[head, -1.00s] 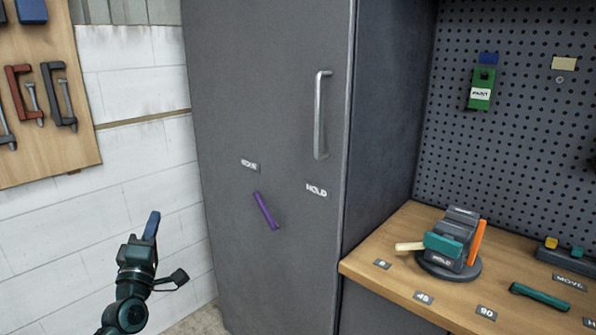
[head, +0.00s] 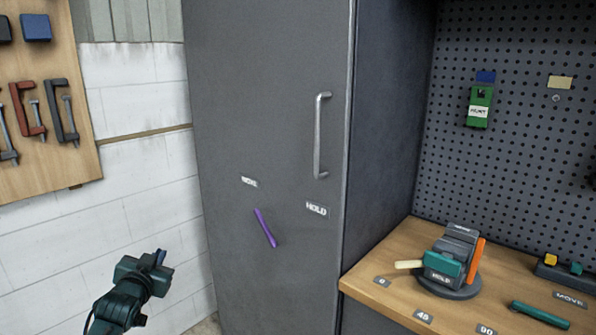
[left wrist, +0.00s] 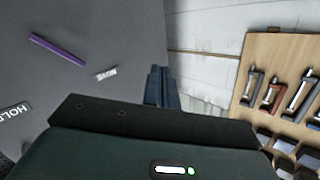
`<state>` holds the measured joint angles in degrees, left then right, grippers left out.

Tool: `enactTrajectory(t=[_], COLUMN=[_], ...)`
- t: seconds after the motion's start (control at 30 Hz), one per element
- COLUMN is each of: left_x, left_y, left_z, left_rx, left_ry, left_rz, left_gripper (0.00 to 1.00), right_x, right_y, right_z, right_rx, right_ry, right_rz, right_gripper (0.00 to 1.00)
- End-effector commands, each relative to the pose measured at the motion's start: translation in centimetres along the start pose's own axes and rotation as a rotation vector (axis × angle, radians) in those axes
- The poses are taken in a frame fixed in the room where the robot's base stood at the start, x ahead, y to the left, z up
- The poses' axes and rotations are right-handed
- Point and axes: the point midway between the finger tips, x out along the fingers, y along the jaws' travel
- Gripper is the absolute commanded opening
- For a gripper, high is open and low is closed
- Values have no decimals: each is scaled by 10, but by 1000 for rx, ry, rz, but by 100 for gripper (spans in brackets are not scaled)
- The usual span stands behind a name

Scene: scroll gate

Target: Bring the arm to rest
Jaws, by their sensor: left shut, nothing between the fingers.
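My left gripper (head: 160,258) is at the lower left of the head view, in front of the white block wall and left of the grey cabinet. Its fingers also show in the left wrist view (left wrist: 162,86), shut together with nothing between them. It touches nothing that I can see. My right gripper is in neither view.
The grey cabinet (head: 270,130) has a metal handle (head: 320,135), a purple bar (head: 265,228) and small labels. A wooden board with clamps (head: 85,150) hangs at left. At right, a workbench (head: 395,270) carries a vise (head: 448,262) below a pegboard (head: 530,150).

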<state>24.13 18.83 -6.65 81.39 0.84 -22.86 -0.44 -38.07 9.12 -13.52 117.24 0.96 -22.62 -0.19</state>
Motion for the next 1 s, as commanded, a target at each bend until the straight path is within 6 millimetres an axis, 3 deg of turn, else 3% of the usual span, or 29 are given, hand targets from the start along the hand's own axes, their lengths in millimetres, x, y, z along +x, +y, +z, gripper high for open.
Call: enactTrajectory(t=[0.17,0.27,0.4,0.5,0.6,0.73,0.83,1.0], left_x=[-46,-84,-160,-219,-272,-321,-341,-350], left_y=[60,99,156,189,212,229,235,237], left_z=[60,96,144,168,182,188,188,189], left_rx=[-13,-29,-75,-120,-165,-213,-233,-243], left_ry=[-66,-114,-197,-259,-315,-368,-390,-400], left_rz=[95,160,259,321,367,402,416,421], left_gripper=[0,0,0,0,0,0,0,0], right_x=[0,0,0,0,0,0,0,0], right_y=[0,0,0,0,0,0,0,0], right_z=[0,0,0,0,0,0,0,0], right_rx=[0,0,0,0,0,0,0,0], right_ry=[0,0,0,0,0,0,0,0], right_rz=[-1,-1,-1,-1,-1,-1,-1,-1], right_gripper=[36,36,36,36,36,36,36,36])
